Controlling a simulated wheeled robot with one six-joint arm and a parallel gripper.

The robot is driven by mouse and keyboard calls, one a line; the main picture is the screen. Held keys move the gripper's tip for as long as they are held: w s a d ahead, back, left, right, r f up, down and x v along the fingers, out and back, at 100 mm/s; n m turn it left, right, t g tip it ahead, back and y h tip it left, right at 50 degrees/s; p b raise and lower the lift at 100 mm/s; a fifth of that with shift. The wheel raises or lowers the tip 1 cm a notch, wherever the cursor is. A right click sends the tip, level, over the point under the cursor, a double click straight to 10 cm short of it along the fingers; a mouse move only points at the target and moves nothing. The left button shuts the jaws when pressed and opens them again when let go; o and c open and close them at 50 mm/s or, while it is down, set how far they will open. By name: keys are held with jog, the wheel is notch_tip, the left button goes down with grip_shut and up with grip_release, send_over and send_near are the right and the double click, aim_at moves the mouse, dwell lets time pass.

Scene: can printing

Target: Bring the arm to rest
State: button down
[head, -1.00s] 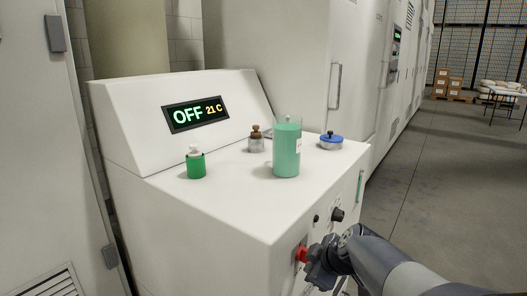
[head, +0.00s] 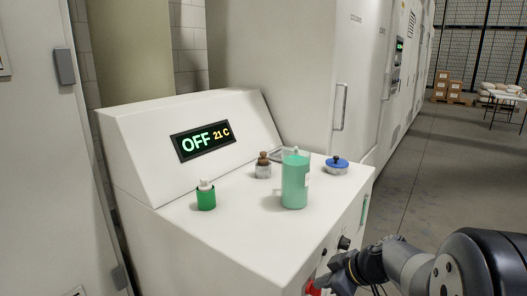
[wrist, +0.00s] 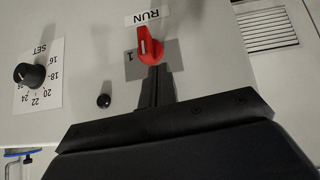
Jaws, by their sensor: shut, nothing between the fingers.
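My gripper (wrist: 153,76) is shut and empty in the wrist view. Its fingertips are close to the red RUN switch (wrist: 149,42) on the machine's front panel; I cannot tell if they touch it. In the head view my arm reaches in from the lower right, and my gripper (head: 332,280) is at the bottom edge beside the red switch (head: 313,289). The machine's display (head: 203,141) reads OFF and 21 C.
On the machine top (head: 235,225) stand a green bottle (head: 206,199), a small brown-capped jar (head: 263,168), a tall container of green liquid (head: 295,184) and a blue-lidded dish (head: 337,167). The black SET dial (wrist: 27,75) and a black button (wrist: 104,101) are near my gripper.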

jog(key=shift+w+r+y+p, duration=0.15)
jog(key=shift+r+p, duration=0.25)
jog(key=shift+r, duration=0.1)
jog(key=shift+w+r+y+p, duration=0.1)
jog(key=shift+r+y+p, duration=0.05)
jog(key=shift+r+p, duration=0.25)
jog(key=shift+s, duration=0.1)
